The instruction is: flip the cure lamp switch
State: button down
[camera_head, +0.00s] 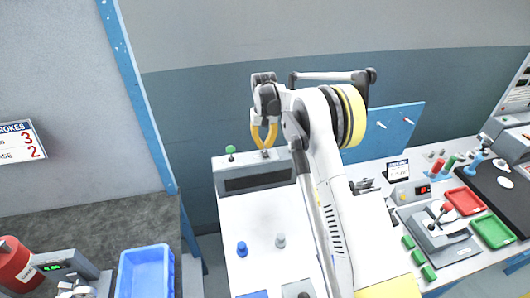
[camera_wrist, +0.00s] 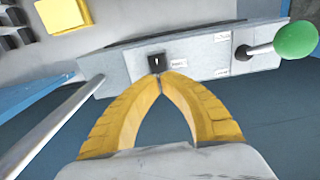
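A small black switch (camera_wrist: 156,62) sits on the top face of a light grey unit (camera_wrist: 120,70) in the wrist view. The same grey unit, with a dark front window, stands at the far end of a white bench in the head view (camera_head: 223,169). My gripper (camera_wrist: 161,76) has its yellow curved fingers brought together at the tips, with nothing seen between them. The tips appear right at the near edge of the switch; I cannot tell whether they touch it. In the head view my gripper (camera_head: 264,149) points down over the unit's back edge.
A green ball-topped lever (camera_wrist: 296,40) rises from the unit beside the switch; it also shows in the head view (camera_head: 230,150). A blue knob (camera_head: 242,249) and a grey knob (camera_head: 280,241) stand on the white bench. A blue bin (camera_head: 146,250) is at left.

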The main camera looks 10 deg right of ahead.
aim_at(264, 152)
jog(key=shift+r+p, duration=0.95)
jog(key=shift+r, duration=1.45)
